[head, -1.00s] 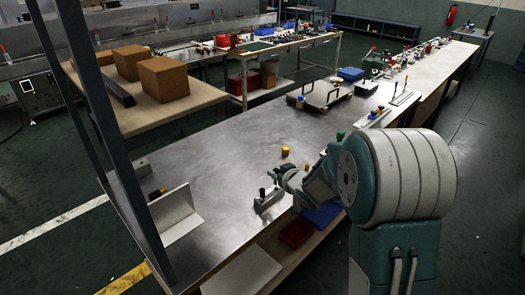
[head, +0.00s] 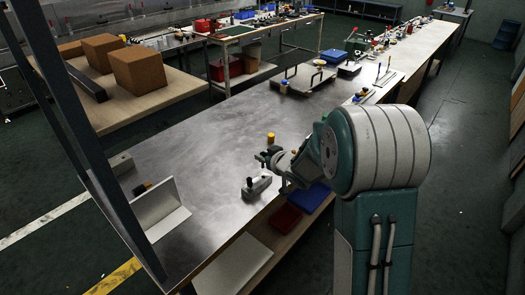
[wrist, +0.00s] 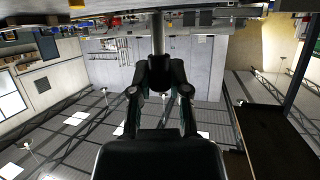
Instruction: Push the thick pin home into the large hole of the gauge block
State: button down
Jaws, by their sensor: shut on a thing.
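The gauge block (head: 262,185) is a small grey block near the front edge of the metal bench in the head view. A small dark upright piece (head: 249,183) shows at its left end; its holes are too small to make out. My gripper (head: 264,158) is just above and behind the block in the picture, apart from it. In the wrist view my gripper (wrist: 159,80) is shut on the thick pin (wrist: 158,35), a plain grey cylinder pointing away from the fingers. In the head view the pin is not clearly visible.
A yellow-topped piece (head: 271,138) stands on the bench just behind my gripper. An angled white plate (head: 160,210) stands to the left. A red bin (head: 285,220) and a blue bin (head: 309,197) sit below the front edge. The bench middle is clear.

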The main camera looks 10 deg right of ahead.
jog(key=shift+d+f, duration=0.1)
jog(key=shift+f, duration=1.35)
jog(key=shift+f, duration=1.6)
dwell(0.4)
jog(key=c, duration=0.5)
grip_release()
jog(key=shift+s, duration=0.1)
jog(key=v, duration=1.1)
jog(key=shift+s+d+r, duration=0.15)
jog(key=shift+s, duration=0.2)
